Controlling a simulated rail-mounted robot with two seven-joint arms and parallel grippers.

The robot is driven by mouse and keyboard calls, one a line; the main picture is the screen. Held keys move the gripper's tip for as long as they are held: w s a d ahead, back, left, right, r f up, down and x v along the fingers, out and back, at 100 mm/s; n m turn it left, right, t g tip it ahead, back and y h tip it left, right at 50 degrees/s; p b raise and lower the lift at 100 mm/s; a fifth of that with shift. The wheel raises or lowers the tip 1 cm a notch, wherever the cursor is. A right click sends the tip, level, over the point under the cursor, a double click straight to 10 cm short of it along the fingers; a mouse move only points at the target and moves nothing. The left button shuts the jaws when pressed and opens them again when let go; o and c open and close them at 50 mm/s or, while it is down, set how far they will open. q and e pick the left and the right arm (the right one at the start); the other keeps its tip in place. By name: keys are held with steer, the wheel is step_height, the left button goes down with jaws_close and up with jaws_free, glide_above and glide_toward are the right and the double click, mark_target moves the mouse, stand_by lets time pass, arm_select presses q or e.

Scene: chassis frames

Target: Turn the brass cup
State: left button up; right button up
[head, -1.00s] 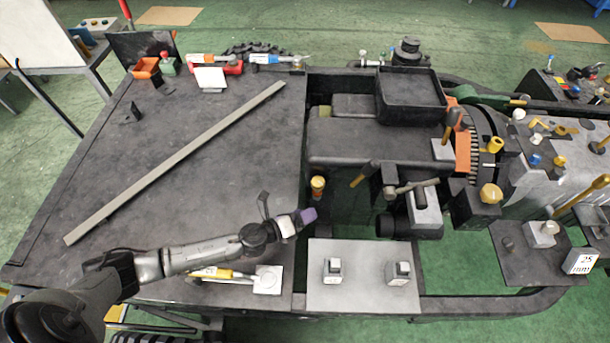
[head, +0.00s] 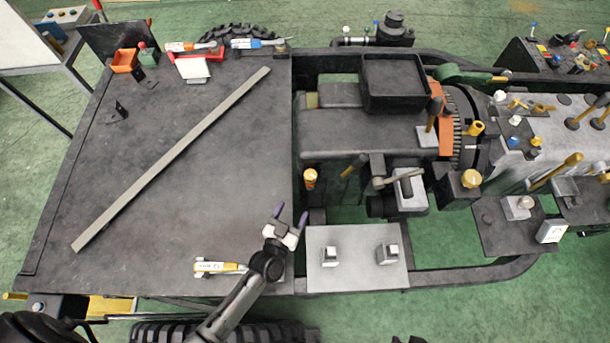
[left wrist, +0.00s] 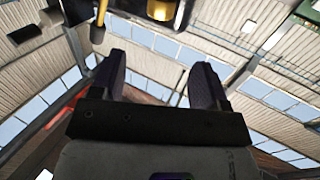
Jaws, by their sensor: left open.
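A small brass cup (head: 310,178) stands upright at the edge of the dark frame, just right of the flat deck; I take this as the task's cup. My left gripper (head: 291,214) is open and empty, its two purple-tipped fingers pointing up the picture towards the cup, short of it and apart from it. In the left wrist view a brass-coloured cylinder with a dark band (left wrist: 165,12) shows at the top edge, beyond the open fingers (left wrist: 160,82). It looks like the same cup, cut off by the frame. My right gripper does not show.
A grey plate (head: 350,270) with two small metal blocks lies right of my left gripper. A dark lever with a brass grip (head: 352,166) stands right of the cup. A long bar (head: 170,160) crosses the otherwise mostly clear deck.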

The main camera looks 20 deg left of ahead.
mark_target(308, 180)
arm_select(q)
steer(key=w+b, duration=0.1)
steer(key=w, duration=1)
steer(key=shift+w+a, duration=0.1)
steer(key=shift+w, duration=0.25)
steer(key=shift+c, duration=0.2)
steer(key=c, duration=0.9)
